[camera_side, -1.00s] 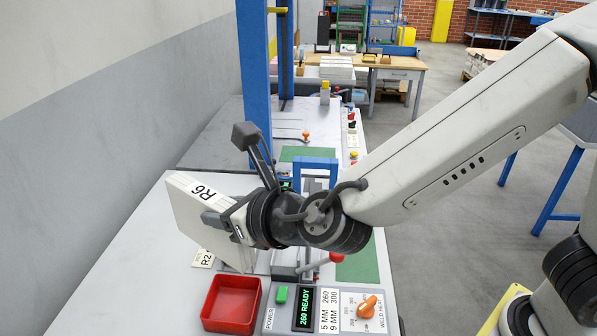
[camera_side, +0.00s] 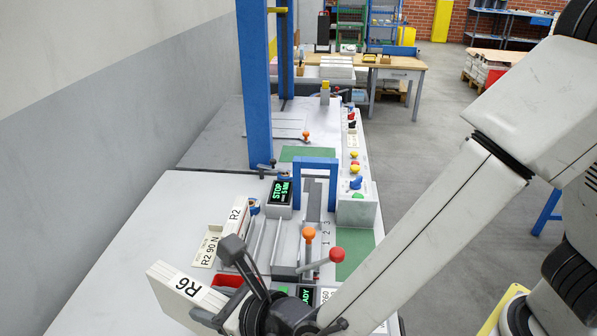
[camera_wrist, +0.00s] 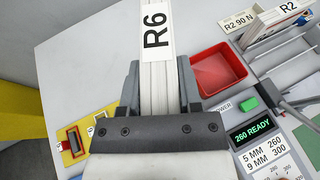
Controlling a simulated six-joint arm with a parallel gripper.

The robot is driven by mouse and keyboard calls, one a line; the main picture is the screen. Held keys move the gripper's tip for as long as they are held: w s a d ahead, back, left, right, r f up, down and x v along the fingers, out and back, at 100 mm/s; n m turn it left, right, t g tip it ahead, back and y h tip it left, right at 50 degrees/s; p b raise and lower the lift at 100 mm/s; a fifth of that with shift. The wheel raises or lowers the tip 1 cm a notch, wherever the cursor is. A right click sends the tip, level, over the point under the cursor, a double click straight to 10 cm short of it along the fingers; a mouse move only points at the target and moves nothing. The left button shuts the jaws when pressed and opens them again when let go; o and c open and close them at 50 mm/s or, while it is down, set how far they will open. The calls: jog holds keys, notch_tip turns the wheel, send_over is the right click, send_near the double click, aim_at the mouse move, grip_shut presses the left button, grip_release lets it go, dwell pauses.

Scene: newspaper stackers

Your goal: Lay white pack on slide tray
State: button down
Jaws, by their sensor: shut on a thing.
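The white pack labelled R6 (camera_side: 168,284) is held at the lower left of the side view, above the left part of the grey bench. It also shows upright in the wrist view (camera_wrist: 154,75), running up between the jaws. My gripper (camera_side: 205,316) is shut on it; in the wrist view the two dark jaws (camera_wrist: 159,92) press its sides. A grey slide (camera_side: 312,205) lies along the bench under a blue arch, beside a 1-2-3 scale; it looks like the slide tray, though I cannot be sure. It is bare where visible, and apart from the pack.
A white R2 pack (camera_side: 234,222) stands in a rack behind an R2 90 N label (camera_side: 207,245). A red bin (camera_wrist: 217,69) and a control panel (camera_wrist: 259,136) reading 260 READY lie right of the pack. Levers with orange (camera_side: 309,235) and red (camera_side: 337,255) knobs rise beside the slide.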

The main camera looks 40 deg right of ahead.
aim_at(166, 312)
jog(key=shift+f, duration=0.7)
jog(key=w+a+f, duration=0.1)
jog(key=w, duration=0.1)
jog(key=w+a+f, duration=0.1)
jog(key=w+a, duration=0.1)
jog(key=w+a+f, duration=0.1)
jog(key=w+a, duration=0.1)
jog(key=shift+w+a+f, duration=0.25)
jog(key=shift+w+f, duration=0.15)
jog(key=w+a+f, duration=0.3)
jog(key=f, duration=0.2)
jog(key=shift+w+f, duration=0.2)
jog(key=shift+w, duration=0.2)
jog(key=shift+f, duration=0.1)
jog(key=shift+w+a+f, duration=0.1)
jog(key=shift+f, duration=0.8)
jog(key=shift+w+a+f, duration=0.1)
jog(key=shift+f, duration=0.75)
jog(key=shift+f, duration=0.1)
